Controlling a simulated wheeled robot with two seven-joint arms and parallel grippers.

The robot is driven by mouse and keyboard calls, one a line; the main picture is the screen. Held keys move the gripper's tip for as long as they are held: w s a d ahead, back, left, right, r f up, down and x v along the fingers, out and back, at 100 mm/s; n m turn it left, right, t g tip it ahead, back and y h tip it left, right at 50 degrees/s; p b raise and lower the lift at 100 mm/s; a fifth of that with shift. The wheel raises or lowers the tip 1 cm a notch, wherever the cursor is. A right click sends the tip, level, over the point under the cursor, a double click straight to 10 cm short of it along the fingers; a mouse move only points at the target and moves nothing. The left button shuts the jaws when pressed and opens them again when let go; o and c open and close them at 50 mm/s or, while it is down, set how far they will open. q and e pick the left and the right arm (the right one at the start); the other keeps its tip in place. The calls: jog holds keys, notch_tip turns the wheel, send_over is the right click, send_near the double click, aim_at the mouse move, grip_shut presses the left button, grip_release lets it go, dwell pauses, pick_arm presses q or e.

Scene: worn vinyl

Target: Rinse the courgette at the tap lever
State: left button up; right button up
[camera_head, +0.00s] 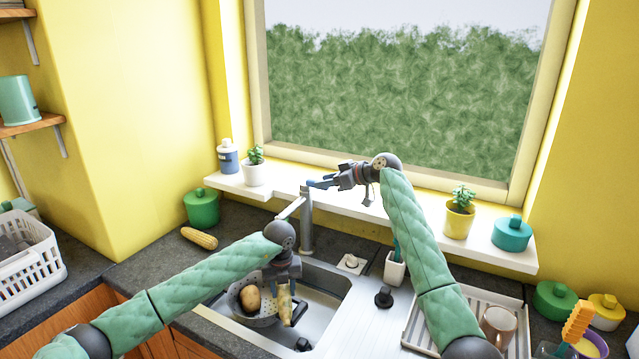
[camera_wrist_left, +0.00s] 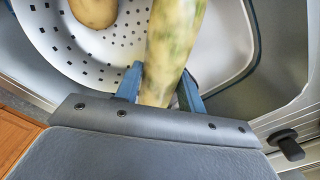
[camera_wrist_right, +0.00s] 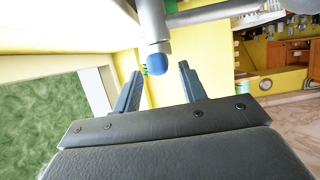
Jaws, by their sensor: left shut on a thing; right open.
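The courgette (camera_wrist_left: 175,40), pale with green mottling, is held in my left gripper (camera_wrist_left: 160,90), which is shut on it above the sink (camera_head: 330,283). In the head view the courgette (camera_head: 285,304) hangs down at the colander's right side. The grey tap (camera_head: 307,228) stands behind the sink, its spout pointing left and forward. My right gripper (camera_head: 322,184) is at the top of the tap, open. In the right wrist view the tap lever's blue tip (camera_wrist_right: 157,64) shows just beyond and between the open fingers; contact cannot be told.
A white colander (camera_wrist_left: 62,42) with a potato (camera_head: 250,298) sits in the sink. The sill (camera_head: 345,205) carries plants and jars. A drying rack (camera_head: 425,328) with a mug (camera_head: 498,326) stands right.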

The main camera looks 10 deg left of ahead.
jog(key=shift+x, duration=1.5)
jog(key=shift+r, duration=0.1)
grip_shut()
